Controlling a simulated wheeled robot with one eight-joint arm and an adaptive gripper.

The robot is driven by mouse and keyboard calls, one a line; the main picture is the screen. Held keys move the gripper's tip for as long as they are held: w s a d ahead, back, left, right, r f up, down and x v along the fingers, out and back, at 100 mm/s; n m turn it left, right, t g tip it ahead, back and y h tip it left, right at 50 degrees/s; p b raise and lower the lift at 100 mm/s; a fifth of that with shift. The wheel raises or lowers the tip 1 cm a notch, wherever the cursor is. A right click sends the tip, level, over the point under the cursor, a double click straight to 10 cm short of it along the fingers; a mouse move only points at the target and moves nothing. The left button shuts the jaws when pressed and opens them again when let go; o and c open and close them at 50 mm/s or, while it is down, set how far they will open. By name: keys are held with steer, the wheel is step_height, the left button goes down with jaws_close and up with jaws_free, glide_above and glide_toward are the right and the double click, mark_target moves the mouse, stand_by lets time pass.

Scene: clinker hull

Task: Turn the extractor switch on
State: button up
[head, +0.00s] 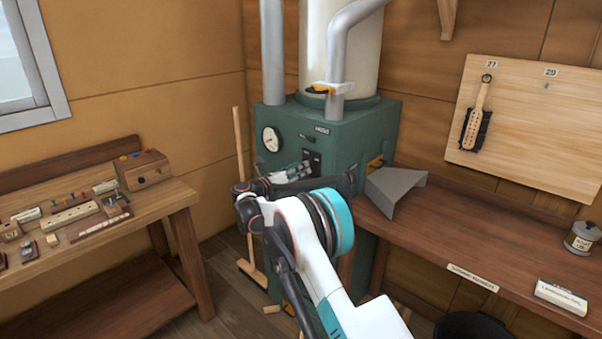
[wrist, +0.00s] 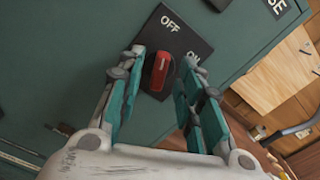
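The extractor switch is a red rotary knob (wrist: 159,71) on a black plate (wrist: 172,45) marked OFF and ON. In the wrist view the knob stands between my gripper's fingers, nearer the left one. Its pointing end cannot be told for certain. My gripper (wrist: 160,88) is open, with teal pads on both sides of the knob and a visible gap on the right. In the head view the plate (head: 312,158) sits on the front of the green extractor cabinet (head: 345,130). My gripper (head: 298,172) is in front of it and partly hides it.
A broom (head: 243,150) leans left of the cabinet. A workbench with small parts (head: 60,220) stands at left. A grey metal hood (head: 395,188) and a bench (head: 450,240) are at right.

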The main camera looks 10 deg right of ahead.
steer(key=shift+w+d, duration=0.45)
steer(key=shift+d, duration=0.15)
jaws_close()
steer(key=shift+m, duration=0.3)
steer(key=m, duration=1.1)
steer(key=shift+s+d, duration=0.2)
steer(key=shift+s, duration=0.15)
steer(key=shift+m, duration=0.3)
